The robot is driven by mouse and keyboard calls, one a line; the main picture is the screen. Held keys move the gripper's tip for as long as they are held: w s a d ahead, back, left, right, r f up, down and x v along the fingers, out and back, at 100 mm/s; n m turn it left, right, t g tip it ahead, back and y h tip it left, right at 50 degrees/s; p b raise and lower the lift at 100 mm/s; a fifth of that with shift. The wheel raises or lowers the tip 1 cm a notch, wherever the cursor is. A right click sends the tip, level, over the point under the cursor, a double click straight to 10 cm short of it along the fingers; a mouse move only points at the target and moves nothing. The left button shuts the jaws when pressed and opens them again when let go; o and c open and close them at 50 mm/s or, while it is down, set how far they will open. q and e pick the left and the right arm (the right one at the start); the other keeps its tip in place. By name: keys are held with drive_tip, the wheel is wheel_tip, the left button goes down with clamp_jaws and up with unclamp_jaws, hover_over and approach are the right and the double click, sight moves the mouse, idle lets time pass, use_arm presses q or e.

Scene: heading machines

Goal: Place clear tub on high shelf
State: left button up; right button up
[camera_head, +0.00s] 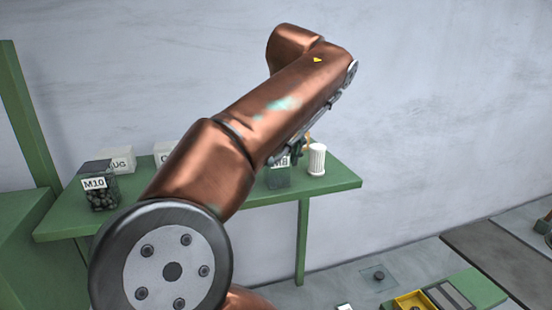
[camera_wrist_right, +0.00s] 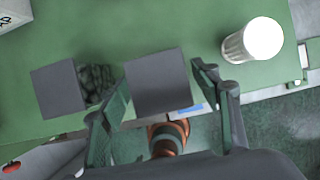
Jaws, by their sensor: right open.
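Clear tubs stand on a green shelf (camera_head: 335,185) against the wall. One tub, labelled M10 (camera_head: 98,195), holds dark pieces at the shelf's left end. Another tub (camera_head: 278,178), with a partly covered label, is just below my right gripper (camera_head: 290,152), which my copper arm partly hides. In the right wrist view, a grey-topped tub (camera_wrist_right: 158,85) lies between the fingers of my open right gripper (camera_wrist_right: 160,76); I cannot tell whether they touch it. A second grey-topped tub with dark contents (camera_wrist_right: 75,87) is close on its left. My left gripper is not in view.
A white ribbed cylinder (camera_head: 317,160) stands right of the tubs; it also shows in the wrist view (camera_wrist_right: 255,42). White labelled boxes (camera_head: 118,160) sit at the shelf's back. Lower right are a yellow bin (camera_head: 412,300) and a dark tabletop (camera_head: 500,255).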

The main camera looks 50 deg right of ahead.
drive_tip(key=shift+r, duration=0.1)
drive_tip(key=shift+r, duration=0.25)
drive_tip(key=v, duration=1.1)
drive_tip(key=shift+r, duration=0.3)
drive_tip(key=shift+s+a, duration=0.1)
drive_tip(key=shift+a, duration=0.05)
drive_tip(key=shift+s, duration=0.1)
